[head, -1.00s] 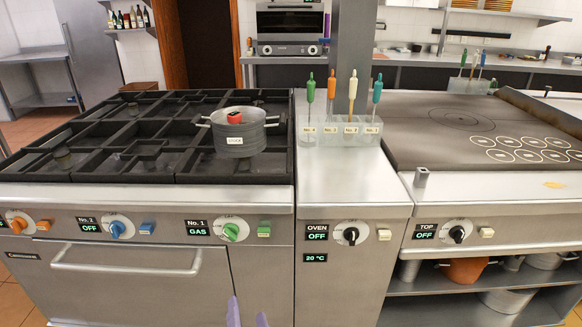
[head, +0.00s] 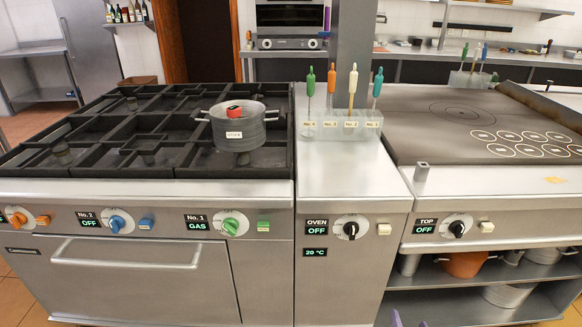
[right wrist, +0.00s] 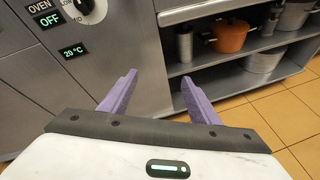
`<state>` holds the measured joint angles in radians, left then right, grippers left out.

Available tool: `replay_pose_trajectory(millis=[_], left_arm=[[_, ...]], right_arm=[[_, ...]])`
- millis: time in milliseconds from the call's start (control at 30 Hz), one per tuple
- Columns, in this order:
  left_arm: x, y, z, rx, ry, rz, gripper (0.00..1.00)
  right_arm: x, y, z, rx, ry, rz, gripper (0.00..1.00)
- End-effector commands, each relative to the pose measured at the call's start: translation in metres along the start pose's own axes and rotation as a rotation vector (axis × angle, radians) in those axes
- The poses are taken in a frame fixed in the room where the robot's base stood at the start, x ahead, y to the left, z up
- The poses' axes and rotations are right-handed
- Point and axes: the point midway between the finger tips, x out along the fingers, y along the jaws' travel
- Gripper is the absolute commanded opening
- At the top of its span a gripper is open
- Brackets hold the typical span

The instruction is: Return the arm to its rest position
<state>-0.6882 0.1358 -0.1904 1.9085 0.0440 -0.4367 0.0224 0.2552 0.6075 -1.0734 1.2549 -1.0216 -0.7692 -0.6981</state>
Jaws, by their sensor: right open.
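My right gripper (head: 410,321) shows only as two purple fingertips at the bottom edge of the head view, in front of the lower shelves. In the right wrist view its fingers (right wrist: 158,82) are spread apart, with nothing between them. They point towards the front of the oven cabinet and the open shelves, in the air. The rest of my right arm is hidden in the head view. My left gripper shows in neither view.
A grey pot (head: 238,134) with a red item on top stands on the gas range's black grate (head: 82,160). A clear rack (head: 338,128) holds several coloured-handled tools. Under the flat cooktop (head: 450,145), shelves hold an orange pot (right wrist: 230,37) and steel pots. Tiled floor (right wrist: 295,105) lies right.

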Motion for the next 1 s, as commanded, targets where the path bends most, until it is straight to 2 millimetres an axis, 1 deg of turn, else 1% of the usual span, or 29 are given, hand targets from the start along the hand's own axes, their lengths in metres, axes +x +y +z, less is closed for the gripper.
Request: replay_pose_trajectory(millis=[33,100,167,200,267,300,367,400,500,567,700,867,900,1000], left_arm=[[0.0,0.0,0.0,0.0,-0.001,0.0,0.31],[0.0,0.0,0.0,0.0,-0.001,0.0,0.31],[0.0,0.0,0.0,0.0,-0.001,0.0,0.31],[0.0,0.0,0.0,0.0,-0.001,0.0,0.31],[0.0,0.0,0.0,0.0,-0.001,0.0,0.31],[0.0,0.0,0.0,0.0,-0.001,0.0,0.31],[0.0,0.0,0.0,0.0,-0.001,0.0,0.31],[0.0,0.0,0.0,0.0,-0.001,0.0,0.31],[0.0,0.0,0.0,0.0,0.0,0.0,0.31],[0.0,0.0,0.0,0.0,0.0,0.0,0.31],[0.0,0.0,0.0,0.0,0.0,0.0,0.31],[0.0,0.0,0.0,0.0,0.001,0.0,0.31],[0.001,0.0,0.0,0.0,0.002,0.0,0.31],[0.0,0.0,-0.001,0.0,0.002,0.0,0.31]], right_arm=[[-0.015,-0.004,-0.023,0.113,0.059,-0.025,0.56],[-0.03,-0.013,-0.042,0.269,0.118,-0.069,0.56],[-0.044,-0.02,-0.058,0.41,0.168,-0.109,0.56],[-0.055,-0.024,-0.068,0.512,0.2,-0.141,0.56],[-0.073,-0.03,-0.083,0.676,0.248,-0.19,0.56],[-0.085,-0.034,-0.091,0.794,0.276,-0.227,0.56],[-0.106,-0.04,-0.103,0.984,0.317,-0.286,0.56],[-0.12,-0.043,-0.108,1.111,0.338,-0.326,0.56],[-0.149,-0.049,-0.113,1.4,0.37,-0.412,0.56],[-0.164,-0.052,-0.112,1.545,0.377,-0.454,0.56],[-0.191,-0.058,-0.102,1.834,0.378,-0.529,0.56],[-0.217,-0.065,-0.084,2.116,0.359,-0.592,0.56],[-0.217,-0.054,-0.089,2.163,0.361,-0.596,0.56],[-0.22,-0.032,-0.102,2.25,0.361,-0.605,0.56]])
